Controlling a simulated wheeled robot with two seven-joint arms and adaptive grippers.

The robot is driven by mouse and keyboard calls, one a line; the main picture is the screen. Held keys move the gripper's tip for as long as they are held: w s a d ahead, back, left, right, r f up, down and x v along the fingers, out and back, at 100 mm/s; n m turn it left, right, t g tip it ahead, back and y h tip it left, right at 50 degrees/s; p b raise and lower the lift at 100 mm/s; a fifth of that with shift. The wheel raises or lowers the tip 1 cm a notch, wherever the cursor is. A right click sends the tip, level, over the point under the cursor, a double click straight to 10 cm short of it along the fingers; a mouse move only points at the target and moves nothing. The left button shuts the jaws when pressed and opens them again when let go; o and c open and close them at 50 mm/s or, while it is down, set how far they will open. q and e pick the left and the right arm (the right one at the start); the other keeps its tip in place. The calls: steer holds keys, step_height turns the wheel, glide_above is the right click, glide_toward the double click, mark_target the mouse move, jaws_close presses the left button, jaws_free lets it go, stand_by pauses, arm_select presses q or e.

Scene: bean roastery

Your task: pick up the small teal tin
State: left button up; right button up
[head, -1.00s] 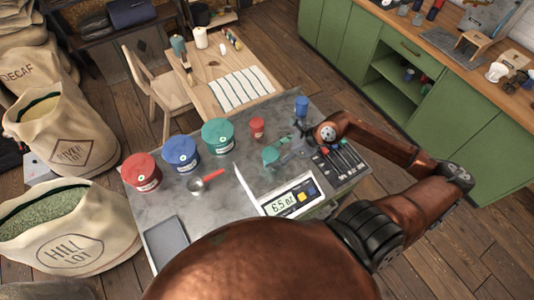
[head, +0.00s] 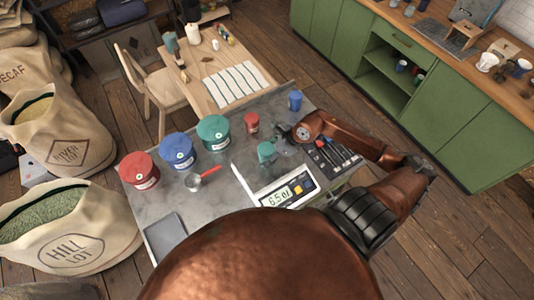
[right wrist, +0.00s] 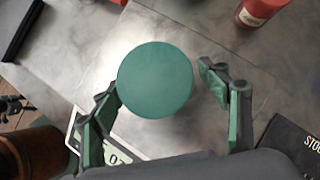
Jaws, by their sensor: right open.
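My right gripper (head: 277,143) is open and close to the tin. In the right wrist view the gripper (right wrist: 165,110) has green pads, with a visible gap between the lid and the right finger. The left finger is very near the lid's lower left edge; I cannot tell whether it touches. My left gripper is not in view.
A scale (head: 281,192) stands just in front of the tin. A small red tin (head: 252,123) and a blue tin (head: 295,101) stand behind it. A large teal tin (head: 213,132) is to the left. A black tool tray (head: 340,165) lies right.

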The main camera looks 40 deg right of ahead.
steer(key=c, duration=1.4)
steer(key=shift+c, duration=0.7)
steer(key=shift+r, duration=0.15)
